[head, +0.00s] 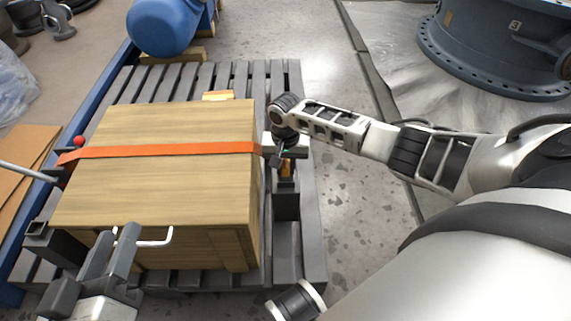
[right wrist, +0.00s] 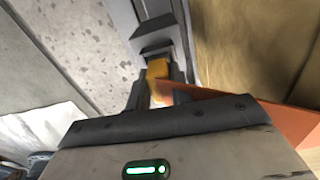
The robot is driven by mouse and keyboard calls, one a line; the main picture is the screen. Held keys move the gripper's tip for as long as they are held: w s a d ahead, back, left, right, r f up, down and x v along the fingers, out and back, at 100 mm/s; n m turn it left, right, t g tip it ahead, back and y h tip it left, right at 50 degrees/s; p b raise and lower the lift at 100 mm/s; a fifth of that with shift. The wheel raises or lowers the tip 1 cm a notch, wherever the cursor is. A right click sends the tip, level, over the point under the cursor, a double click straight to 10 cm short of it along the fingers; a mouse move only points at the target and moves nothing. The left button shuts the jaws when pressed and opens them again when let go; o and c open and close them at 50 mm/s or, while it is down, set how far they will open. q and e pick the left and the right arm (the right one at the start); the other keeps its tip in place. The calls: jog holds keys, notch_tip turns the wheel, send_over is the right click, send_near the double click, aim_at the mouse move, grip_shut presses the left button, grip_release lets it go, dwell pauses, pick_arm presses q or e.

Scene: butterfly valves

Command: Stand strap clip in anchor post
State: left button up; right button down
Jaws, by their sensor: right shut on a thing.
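The orange-yellow strap clip (head: 286,169) is in my right gripper (head: 285,155), at the right side of the wooden crate. The right wrist view shows the clip (right wrist: 158,68) between the two dark fingers (right wrist: 155,88), which are shut on it. The dark anchor post (head: 286,206) stands just in front of the clip in the head view and also shows in the right wrist view (right wrist: 152,40). The clip's lower end is partly hidden, so I cannot tell whether it touches the post. My left gripper (head: 115,234) is open by the crate's front left, with no held thing visible.
An orange strap (head: 180,149) runs across the wooden crate (head: 190,190) toward the clip. The crate stands on a grey slatted pallet (head: 200,82). Speckled floor (head: 345,190) lies clear right of the pallet.

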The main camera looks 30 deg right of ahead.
jog(key=shift+f, duration=0.5)
dwell(0.4)
jog(key=c, duration=1.2)
grip_release()
jog(key=shift+o, duration=0.2)
pick_arm(q)
jog(key=shift+f, duration=0.1)
pick_arm(e)
notch_tip(320, 180, up, 5)
jog(key=p, duration=0.3)
jog(key=shift+r, duration=0.2)
pick_arm(q)
notch_tip(320, 180, down, 7)
jog(key=a+m+g+y+p, duration=0.1)
jog(key=a+g+y+p, duration=0.1)
jog(key=g+y+p, duration=0.1)
jog(key=shift+s+a+g+p, duration=0.35)
jog(key=shift+a+g+p, duration=0.05)
jog(key=shift+p, duration=0.4)
pick_arm(e)
notch_tip(320, 180, up, 11)
jog(key=shift+f, duration=0.2)
